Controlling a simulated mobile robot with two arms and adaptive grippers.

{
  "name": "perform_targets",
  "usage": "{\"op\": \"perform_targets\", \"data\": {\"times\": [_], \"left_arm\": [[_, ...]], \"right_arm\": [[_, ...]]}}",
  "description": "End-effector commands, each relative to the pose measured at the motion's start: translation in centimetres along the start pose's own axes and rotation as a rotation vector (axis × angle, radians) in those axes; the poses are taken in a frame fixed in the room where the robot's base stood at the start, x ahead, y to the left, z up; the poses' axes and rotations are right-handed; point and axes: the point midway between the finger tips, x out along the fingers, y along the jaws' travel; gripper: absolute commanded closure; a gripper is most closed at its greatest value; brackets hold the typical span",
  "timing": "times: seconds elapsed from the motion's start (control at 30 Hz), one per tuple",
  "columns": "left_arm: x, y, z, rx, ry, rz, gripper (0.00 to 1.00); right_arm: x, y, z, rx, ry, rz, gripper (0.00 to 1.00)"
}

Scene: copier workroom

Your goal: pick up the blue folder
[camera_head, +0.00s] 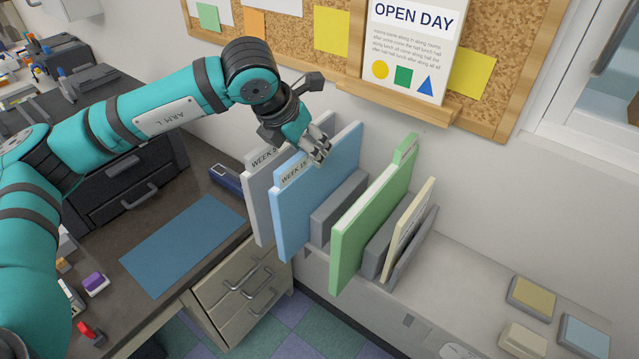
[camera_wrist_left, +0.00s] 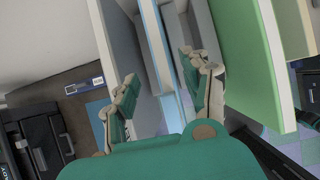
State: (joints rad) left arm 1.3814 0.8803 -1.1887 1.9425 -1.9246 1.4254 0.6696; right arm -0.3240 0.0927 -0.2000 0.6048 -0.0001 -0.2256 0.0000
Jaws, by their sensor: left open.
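The blue folder (camera_head: 315,195) stands upright in a grey rack on the shelf, with a "WEEK" label on its top edge. My left gripper (camera_head: 319,150) is at the folder's top edge, toward the wall end. In the left wrist view, my left gripper (camera_wrist_left: 163,92) has its two fingers spread apart, with the top edge of the blue folder (camera_wrist_left: 155,45) running between them. I cannot tell whether either finger touches it.
A grey folder (camera_head: 259,195) stands close on the left. A grey divider (camera_head: 339,208) and a green folder (camera_head: 370,215) stand to the right, then a cream folder (camera_head: 411,228). The corkboard (camera_head: 500,60) and poster (camera_head: 413,45) are behind. A blue mat (camera_head: 180,245) lies on the desk.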

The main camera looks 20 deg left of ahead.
Motion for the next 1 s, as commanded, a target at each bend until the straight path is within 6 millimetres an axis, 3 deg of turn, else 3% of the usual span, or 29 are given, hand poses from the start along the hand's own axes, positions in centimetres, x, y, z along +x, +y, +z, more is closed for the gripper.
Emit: {"op": "perform_targets", "data": {"times": [0.1, 0.23, 0.37, 0.53, 0.8, 1.0], "left_arm": [[0.8, -0.1, 0.0, 0.002, 0.000, -0.001, 0.52], [1.6, -0.1, 0.2, 0.001, 0.001, -0.002, 0.52], [3.3, -0.1, 0.3, 0.001, 0.004, -0.001, 0.52], [5.7, -0.1, 0.2, 0.000, 0.002, -0.001, 0.52], [6.3, 0.0, 0.1, 0.001, -0.001, -0.001, 0.52], [6.2, 0.0, 0.1, 0.001, -0.001, -0.001, 0.77]], "right_arm": [[-0.5, -0.2, -3.8, 0.004, 0.059, -0.002, 0.55], [-1.3, -0.7, -5.7, 0.008, 0.087, -0.008, 0.55], [-3.0, -0.9, -5.2, 0.009, 0.077, -0.011, 0.55], [-3.6, -1.1, -2.9, 0.008, 0.041, -0.014, 0.55], [-3.5, -0.5, -2.2, 0.005, 0.030, -0.007, 0.55], [-3.5, -0.1, -3.2, 0.003, 0.046, -0.002, 0.55]]}}
